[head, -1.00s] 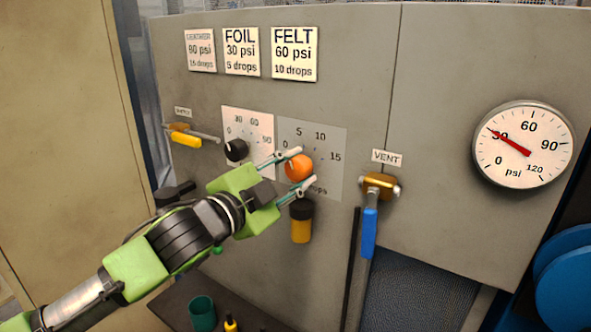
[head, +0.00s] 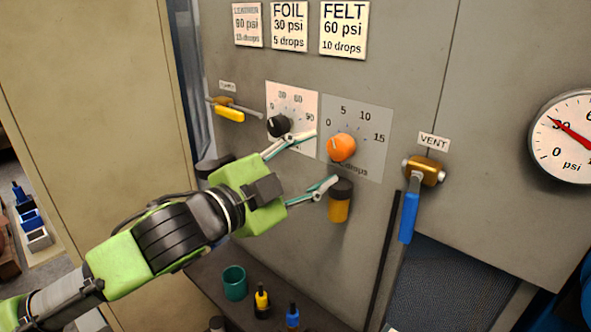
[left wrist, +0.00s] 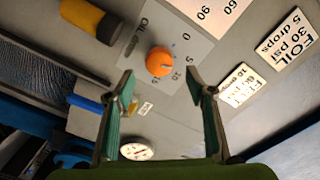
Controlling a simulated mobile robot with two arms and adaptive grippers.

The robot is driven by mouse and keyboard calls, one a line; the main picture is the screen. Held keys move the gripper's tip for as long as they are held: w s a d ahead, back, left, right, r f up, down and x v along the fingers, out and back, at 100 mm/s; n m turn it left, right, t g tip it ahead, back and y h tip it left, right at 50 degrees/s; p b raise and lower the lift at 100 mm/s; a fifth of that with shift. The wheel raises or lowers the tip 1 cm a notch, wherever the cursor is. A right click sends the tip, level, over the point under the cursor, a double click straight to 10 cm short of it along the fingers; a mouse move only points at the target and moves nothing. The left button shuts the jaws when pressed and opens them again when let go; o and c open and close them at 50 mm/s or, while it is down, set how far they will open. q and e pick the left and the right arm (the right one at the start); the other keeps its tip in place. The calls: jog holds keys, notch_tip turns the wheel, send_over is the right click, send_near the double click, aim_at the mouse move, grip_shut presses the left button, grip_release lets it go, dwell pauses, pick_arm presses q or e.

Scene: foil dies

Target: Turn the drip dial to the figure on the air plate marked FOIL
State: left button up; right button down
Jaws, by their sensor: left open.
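The orange drip dial (head: 341,148) sits on a grey scale plate (head: 371,163) marked 0, 5, 10 and 15. It also shows in the left wrist view (left wrist: 159,62), with a pale pointer mark too small to read surely against the figures. The FOIL air plate (head: 289,27) reads 30 psi, 5 drops. My left gripper (head: 326,159) is open and empty, its fingertips short of the dial at the lower left. In the left wrist view its two fingers (left wrist: 161,85) stand apart, with the dial beyond the gap. My right gripper is out of view.
A black knob (head: 278,126) on a white scale sits left of the dial. A yellow-bottomed bowl (head: 339,205) hangs just below. The VENT valve (head: 426,171) with a blue handle is at right. The gauge (head: 570,136) shows about 30. A green cup (head: 235,283) and bottles stand below.

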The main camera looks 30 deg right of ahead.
pick_arm(q)
jog(key=shift+v, duration=2.35)
jog(key=shift+d, duration=0.1)
